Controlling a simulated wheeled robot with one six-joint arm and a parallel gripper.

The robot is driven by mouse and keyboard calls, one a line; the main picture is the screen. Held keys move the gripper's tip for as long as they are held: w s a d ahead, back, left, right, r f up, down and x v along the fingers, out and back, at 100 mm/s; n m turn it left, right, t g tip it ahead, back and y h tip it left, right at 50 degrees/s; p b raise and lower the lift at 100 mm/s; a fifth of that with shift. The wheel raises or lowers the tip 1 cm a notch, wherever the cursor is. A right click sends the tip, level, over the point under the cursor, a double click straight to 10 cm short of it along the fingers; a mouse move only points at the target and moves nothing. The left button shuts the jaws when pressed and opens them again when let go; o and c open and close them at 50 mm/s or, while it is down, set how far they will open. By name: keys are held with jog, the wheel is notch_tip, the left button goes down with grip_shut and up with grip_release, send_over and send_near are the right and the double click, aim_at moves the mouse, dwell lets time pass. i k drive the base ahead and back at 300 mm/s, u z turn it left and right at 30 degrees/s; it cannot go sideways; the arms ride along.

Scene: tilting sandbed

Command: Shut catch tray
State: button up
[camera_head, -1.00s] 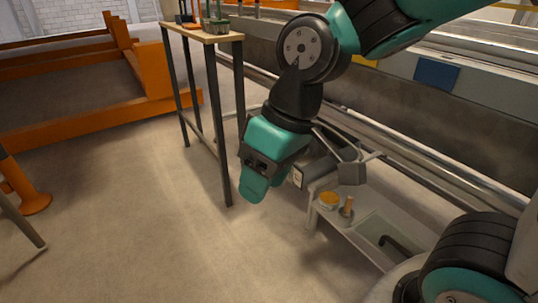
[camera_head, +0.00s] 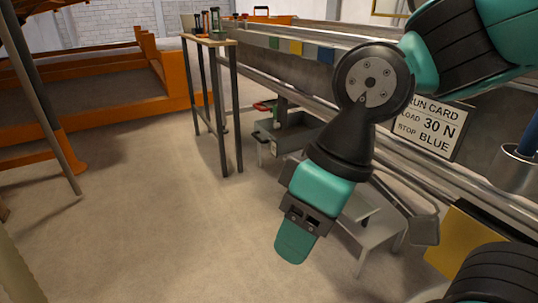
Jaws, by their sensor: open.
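A grey open-topped tray (camera_head: 300,141) with a dark inside, which looks like the catch tray, sits low beside the long sandbed trough (camera_head: 300,72), past my arm.
A tall wooden-topped table (camera_head: 228,43) with small items stands left of the tray. A run card (camera_head: 428,128) reads load 30 N, stop blue. Orange framework (camera_head: 180,80) stands at left. The floor between is clear.

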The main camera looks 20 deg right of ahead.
aim_at(303, 126)
jog(key=k, duration=0.3)
jog(key=u, duration=0.75)
jog(key=i, duration=2.1)
jog(key=z, duration=0.7)
